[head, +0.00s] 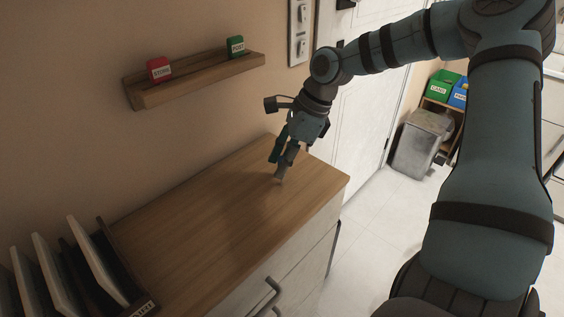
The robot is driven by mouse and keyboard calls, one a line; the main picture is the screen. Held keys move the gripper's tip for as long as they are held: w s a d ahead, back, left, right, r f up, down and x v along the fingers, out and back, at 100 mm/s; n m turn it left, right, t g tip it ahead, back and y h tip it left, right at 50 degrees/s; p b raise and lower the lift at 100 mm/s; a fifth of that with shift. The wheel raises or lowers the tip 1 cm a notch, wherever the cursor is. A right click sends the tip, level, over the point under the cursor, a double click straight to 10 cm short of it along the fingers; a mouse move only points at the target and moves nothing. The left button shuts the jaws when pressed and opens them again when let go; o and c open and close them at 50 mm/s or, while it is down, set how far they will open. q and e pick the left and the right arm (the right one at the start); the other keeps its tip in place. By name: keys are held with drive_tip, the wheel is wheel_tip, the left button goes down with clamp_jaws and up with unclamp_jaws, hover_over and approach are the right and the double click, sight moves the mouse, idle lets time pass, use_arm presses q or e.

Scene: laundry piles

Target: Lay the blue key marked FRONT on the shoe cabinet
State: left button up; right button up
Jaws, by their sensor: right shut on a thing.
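The shoe cabinet (215,205) has a bare wooden top and pale fronts with dark handles. My right gripper (277,175) reaches in from the upper right and points down over the far right part of the top. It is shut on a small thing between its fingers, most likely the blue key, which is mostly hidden. I cannot read the FRONT mark. The fingertips are close to the wood; whether the thing touches it I cannot tell. My left gripper is not in view.
A wooden wall rack (200,82) holds a red key tag (159,69) and a green key tag (236,46). An upright file sorter (92,262) stands at the cabinet's near left. The middle of the top is clear. A grey bin (418,145) stands on the floor by the door.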

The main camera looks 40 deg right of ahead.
drive_tip(key=shift+f, duration=0.1)
drive_tip(key=o, duration=1.1)
